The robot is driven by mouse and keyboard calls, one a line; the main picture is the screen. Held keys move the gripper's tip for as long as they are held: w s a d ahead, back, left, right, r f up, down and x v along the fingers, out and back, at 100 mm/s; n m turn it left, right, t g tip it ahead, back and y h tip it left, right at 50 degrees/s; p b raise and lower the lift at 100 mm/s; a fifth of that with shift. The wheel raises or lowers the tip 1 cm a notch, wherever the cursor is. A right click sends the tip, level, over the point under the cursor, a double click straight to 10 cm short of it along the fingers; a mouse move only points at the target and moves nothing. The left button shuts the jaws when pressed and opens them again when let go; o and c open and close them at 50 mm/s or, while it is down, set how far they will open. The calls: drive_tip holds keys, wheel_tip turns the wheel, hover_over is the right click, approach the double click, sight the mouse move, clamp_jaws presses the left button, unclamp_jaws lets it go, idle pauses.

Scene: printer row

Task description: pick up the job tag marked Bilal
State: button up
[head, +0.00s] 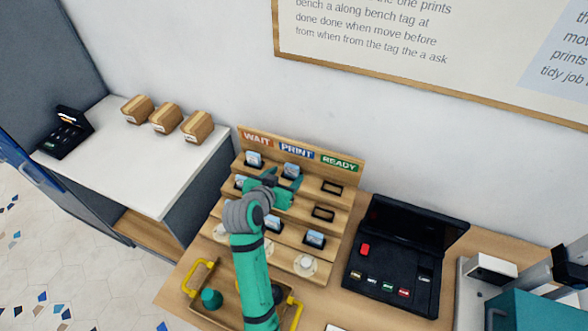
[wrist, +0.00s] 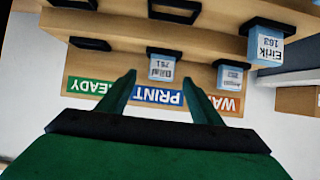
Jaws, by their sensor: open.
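The job tag that appears to read Bilal (wrist: 162,68) shows upside down in the wrist view. It is a small pale-blue and white tag in the top row of the wooden rack, by the PRINT label. In the head view this tag (head: 291,170) stands just beyond my gripper (head: 284,184). My gripper (wrist: 160,84) is open, with its green fingers pointing at the rack. In the wrist view the tag lies between the fingertip directions, apart from them. Nothing is between the fingers.
A tag marked Eirik (wrist: 270,45) and another tag (wrist: 230,76) sit on the WAIT side. Empty dark slots (head: 332,187) are under READY.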

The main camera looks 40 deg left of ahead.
sight(291, 170)
drive_tip(key=shift+x, duration=3.4)
drive_tip(key=shift+a+r, duration=0.1)
drive_tip(key=shift+r, duration=0.05)
drive_tip(key=c, duration=1.1)
